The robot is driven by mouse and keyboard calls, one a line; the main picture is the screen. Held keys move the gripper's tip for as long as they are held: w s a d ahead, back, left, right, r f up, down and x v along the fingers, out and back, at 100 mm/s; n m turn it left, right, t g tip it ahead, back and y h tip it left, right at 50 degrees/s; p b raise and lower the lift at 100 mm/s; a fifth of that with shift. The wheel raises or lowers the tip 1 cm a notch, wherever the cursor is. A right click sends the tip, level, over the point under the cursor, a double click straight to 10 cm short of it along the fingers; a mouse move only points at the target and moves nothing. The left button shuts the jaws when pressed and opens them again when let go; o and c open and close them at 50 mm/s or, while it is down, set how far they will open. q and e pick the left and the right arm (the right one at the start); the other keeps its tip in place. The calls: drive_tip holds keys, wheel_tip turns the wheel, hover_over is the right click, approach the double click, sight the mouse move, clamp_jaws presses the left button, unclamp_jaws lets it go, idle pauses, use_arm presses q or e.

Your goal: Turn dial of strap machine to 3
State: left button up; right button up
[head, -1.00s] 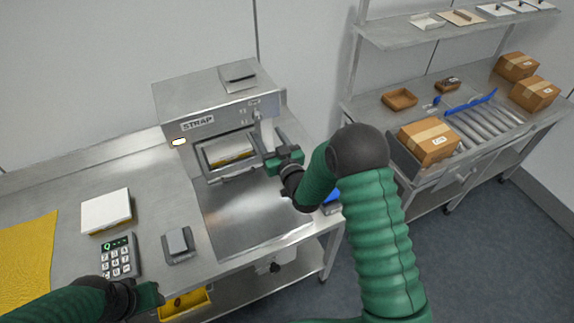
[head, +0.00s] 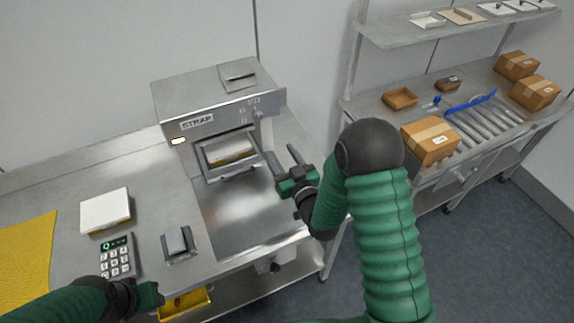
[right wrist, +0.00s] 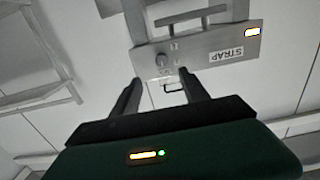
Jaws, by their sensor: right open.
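The strap machine (head: 215,92) is a grey metal box with a STRAP label and a lit lamp on its front, standing at the back of the steel table. Its dial (head: 257,114) is a small round knob at the front's right end, with small marks around it too small to read. The dial also shows in the right wrist view (right wrist: 162,60), just beyond the fingertips. My right gripper (head: 281,154) is open and empty, in front of and below the dial, apart from it. My left gripper (head: 149,295) is at the bottom left; its fingers are unclear.
A packet sits in the machine's opening (head: 230,151), above a handle bar. A white-topped block (head: 106,211), a keypad (head: 117,257) and a small grey device (head: 178,243) lie to the left. Boxes and a roller conveyor (head: 484,122) stand at right. The table before the machine is clear.

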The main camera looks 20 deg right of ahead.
drive_tip(key=shift+s+b, duration=0.3)
drive_tip(key=shift+s, duration=1.7)
